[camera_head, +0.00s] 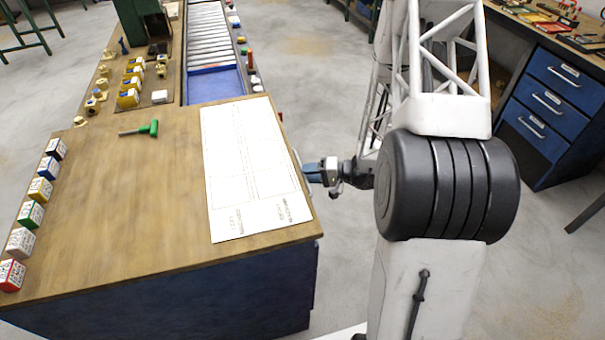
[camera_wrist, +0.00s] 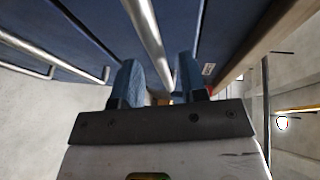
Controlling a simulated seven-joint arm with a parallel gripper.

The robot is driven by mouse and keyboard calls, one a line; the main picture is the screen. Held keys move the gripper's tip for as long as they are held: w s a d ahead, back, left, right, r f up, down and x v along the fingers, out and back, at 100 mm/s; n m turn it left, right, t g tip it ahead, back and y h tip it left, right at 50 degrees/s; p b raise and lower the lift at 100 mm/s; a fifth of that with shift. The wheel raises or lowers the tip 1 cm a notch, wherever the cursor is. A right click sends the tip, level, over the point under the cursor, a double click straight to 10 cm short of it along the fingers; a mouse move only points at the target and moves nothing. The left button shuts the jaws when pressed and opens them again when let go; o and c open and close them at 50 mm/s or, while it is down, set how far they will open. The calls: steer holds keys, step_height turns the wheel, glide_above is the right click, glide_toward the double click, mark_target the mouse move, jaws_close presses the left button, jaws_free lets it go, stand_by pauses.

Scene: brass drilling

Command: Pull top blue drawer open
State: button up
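The workbench (camera_head: 110,190) has a wooden top and blue sides. Its blue drawer fronts with silver bar handles show in the wrist view. The top blue drawer (camera_wrist: 207,35) lies beside the wooden edge, with its silver handle (camera_wrist: 147,25) running down between my fingers. My gripper (camera_wrist: 158,65) has two blue fingers, one on each side of this handle, with a visible gap. The gripper also shows in the head view (camera_head: 313,172), at the bench's right side. The bench top hides the drawer fronts in the head view.
Lower handles (camera_wrist: 85,50) lie left of my fingers in the wrist view. A white sheet (camera_head: 250,165) and a green-handled tool (camera_head: 147,129) lie on the bench top. Another blue drawer cabinet (camera_head: 560,100) stands at upper right. Grey floor is open between.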

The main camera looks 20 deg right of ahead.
steer(key=shift+x, duration=1.3)
steer(key=shift+c, duration=0.3)
jaws_close()
